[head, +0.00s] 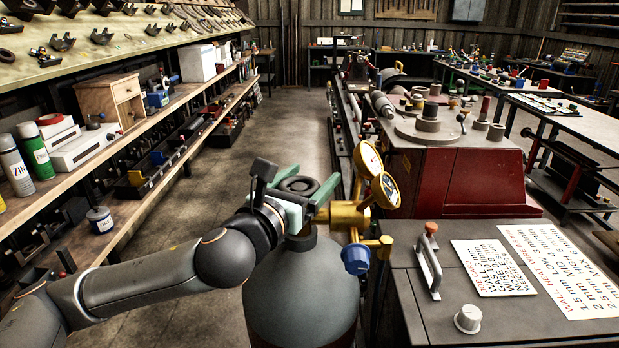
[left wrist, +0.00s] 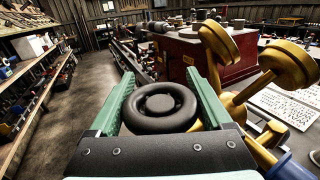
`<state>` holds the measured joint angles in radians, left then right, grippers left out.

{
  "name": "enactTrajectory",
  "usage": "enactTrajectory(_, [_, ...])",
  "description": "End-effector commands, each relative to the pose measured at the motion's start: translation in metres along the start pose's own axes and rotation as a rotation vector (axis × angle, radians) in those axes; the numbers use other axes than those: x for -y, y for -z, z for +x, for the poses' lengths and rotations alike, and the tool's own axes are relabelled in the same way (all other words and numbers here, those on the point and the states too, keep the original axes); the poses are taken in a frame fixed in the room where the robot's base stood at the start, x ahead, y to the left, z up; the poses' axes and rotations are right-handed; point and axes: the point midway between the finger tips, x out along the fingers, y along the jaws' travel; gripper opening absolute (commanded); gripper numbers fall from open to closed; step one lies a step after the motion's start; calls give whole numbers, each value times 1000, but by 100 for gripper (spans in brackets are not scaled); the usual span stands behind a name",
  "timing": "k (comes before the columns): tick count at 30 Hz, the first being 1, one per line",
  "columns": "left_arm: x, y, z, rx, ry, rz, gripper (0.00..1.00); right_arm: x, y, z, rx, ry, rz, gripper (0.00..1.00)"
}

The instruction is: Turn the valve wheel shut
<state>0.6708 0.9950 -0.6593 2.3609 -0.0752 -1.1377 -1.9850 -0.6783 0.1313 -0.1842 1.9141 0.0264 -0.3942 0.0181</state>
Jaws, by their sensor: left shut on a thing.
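The valve wheel (head: 297,184) is a dark round handwheel on top of a grey gas cylinder (head: 300,290). My left gripper (head: 305,192), with green fingers, reaches in from the left and is shut on the wheel. In the left wrist view the dark wheel (left wrist: 159,106) sits between the two green fingers (left wrist: 163,92), one on each side. A brass regulator (head: 345,212) with two round gauges and a blue knob (head: 356,258) is fixed just right of the wheel. My right gripper is not in view.
A grey cabinet (head: 400,285) with a handle, a white knob and printed sheets stands close on the right. A red lathe (head: 460,175) is behind it. Loaded shelves (head: 130,205) line the left wall. The floor aisle (head: 285,130) between is clear.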

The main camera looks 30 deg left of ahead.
Motion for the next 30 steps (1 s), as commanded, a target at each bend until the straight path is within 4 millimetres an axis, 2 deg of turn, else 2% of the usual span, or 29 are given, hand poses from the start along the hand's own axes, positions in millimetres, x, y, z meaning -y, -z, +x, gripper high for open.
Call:
enactTrajectory(1, [0, 0, 0, 0, 0, 0, 56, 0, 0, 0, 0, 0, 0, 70])
enactTrajectory(9, [0, 0, 0, 0, 0, 0, 27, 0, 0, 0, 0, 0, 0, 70])
enactTrajectory(20, [1, 0, 0, -2, 64, 4, 27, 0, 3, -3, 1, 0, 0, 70])
enactTrajectory(30, [8, 0, -1, -5, 312, 7, 27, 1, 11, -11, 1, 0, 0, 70])
